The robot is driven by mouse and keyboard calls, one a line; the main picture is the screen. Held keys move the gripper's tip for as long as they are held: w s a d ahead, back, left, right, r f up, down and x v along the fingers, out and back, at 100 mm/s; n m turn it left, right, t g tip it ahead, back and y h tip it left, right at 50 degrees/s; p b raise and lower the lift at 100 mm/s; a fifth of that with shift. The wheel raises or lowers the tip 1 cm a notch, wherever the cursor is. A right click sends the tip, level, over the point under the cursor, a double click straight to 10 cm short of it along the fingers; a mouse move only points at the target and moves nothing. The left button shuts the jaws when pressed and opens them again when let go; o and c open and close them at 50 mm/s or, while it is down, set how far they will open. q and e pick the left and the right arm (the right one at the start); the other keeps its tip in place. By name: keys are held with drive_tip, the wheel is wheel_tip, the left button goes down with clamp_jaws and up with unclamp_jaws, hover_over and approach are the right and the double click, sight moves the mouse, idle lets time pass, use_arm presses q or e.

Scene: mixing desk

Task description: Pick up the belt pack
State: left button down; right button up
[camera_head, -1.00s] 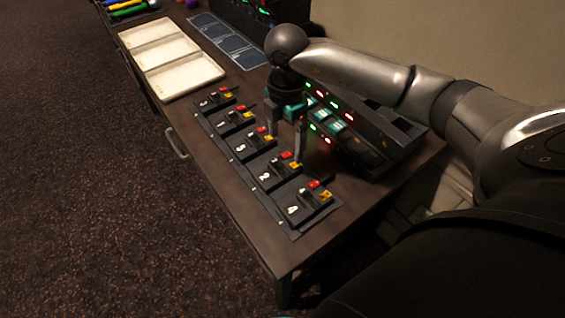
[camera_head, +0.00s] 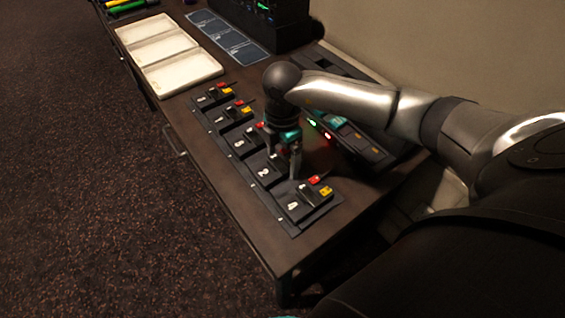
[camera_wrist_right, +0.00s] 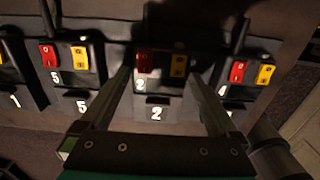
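Several black belt packs with red and yellow buttons sit in a row on a dark numbered rack (camera_head: 199,115) along the desk's front. The belt pack at slot 2 (camera_wrist_right: 159,66) is centred in the right wrist view, its top darkened by shadow. My right gripper (camera_head: 283,165) is open over this pack, with one finger on each side of it. It looks empty, and I cannot tell whether the fingers touch the pack. In the head view the gripper partly hides this pack. The belt pack at slot 4 (camera_head: 308,198) is beside it, nearer the front end.
A lit console (camera_head: 367,150) lies behind the rack, partly under my right arm. A cream three-part tray (camera_head: 180,73) and a dark panelled mat (camera_head: 245,53) lie farther along the desk (camera_head: 240,218). A black lit unit (camera_head: 290,32) stands at the back.

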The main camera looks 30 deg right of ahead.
sight(278, 164)
drive_tip(key=c, duration=1.3)
wheel_tip(278, 164, up, 20)
drive_tip(key=p, duration=0.3)
drive_tip(key=shift+p, duration=0.3)
drive_tip(key=shift+c, duration=0.2)
drive_tip(key=s+a+m, duration=0.5)
drive_tip(key=a+m, duration=0.4)
drive_tip(key=m, duration=0.9)
drive_tip(key=shift+s+r+m, duration=0.25)
drive_tip(key=shift+r+m, duration=0.15)
drive_tip(key=shift+r, duration=0.05)
